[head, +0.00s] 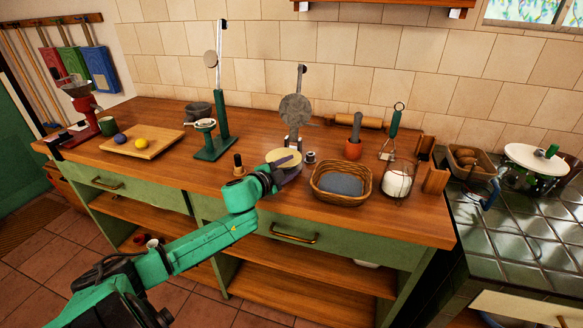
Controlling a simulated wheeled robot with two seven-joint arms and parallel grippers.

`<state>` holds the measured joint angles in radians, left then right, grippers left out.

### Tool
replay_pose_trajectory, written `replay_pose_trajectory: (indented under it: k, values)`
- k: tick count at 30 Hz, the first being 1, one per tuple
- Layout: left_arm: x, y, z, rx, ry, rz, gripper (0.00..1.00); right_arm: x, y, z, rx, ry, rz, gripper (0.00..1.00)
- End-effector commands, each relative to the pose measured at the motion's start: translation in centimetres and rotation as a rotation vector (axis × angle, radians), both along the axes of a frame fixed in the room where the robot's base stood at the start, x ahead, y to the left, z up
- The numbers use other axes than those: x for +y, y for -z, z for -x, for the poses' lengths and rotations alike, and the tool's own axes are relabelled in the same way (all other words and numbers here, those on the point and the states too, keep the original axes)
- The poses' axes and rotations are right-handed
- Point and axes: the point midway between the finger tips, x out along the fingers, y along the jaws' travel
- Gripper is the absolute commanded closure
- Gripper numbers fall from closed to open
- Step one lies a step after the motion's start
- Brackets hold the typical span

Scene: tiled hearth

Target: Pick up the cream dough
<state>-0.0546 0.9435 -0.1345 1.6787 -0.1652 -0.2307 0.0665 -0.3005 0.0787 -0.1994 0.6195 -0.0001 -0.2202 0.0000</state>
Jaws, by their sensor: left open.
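A pale cream round (281,156) lies flat at the foot of a grey upright press (295,112), in the middle of the counter. I cannot tell whether it is the cream dough alone or dough on a plate. My left gripper (288,167) is open, at the near edge of the cream round and partly covering it. I cannot tell whether the fingers touch it. A blue ball (120,138) and a yellow ball (141,143) sit on a wooden board (152,151) at the left. My right gripper is not in view.
A green press (212,146) stands left of the gripper, with a small dark-topped peg (238,162) nearby. To the right are a wicker basket (322,190) with a grey-blue lining, a terracotta pot (353,150) and a wire holder (409,188) with something white. The front left counter is fairly clear.

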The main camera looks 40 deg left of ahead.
Motion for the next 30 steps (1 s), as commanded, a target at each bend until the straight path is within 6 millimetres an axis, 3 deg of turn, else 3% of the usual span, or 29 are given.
replay_pose_trajectory:
  k: [4,12,13,16,17,30]
  values:
    - [0.01,0.05,-1.11,-0.002,0.0,-0.002,0.51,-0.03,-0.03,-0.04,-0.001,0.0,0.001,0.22]
    - [-0.02,0.17,-1.24,0.0,0.001,-0.002,0.51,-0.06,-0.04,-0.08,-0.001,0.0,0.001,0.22]
    - [-0.04,0.17,-1.23,0.0,0.001,-0.002,0.58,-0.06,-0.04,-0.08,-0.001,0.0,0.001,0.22]
    - [-0.03,0.16,-1.24,-0.001,0.002,-0.002,0.96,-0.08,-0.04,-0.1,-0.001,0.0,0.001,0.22]
    - [-0.03,0.16,-1.22,0.0,0.001,-0.002,1.0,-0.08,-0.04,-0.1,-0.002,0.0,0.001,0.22]
    - [-0.02,0.29,-1.21,0.003,0.001,0.0,1.0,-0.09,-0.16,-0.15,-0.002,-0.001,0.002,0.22]
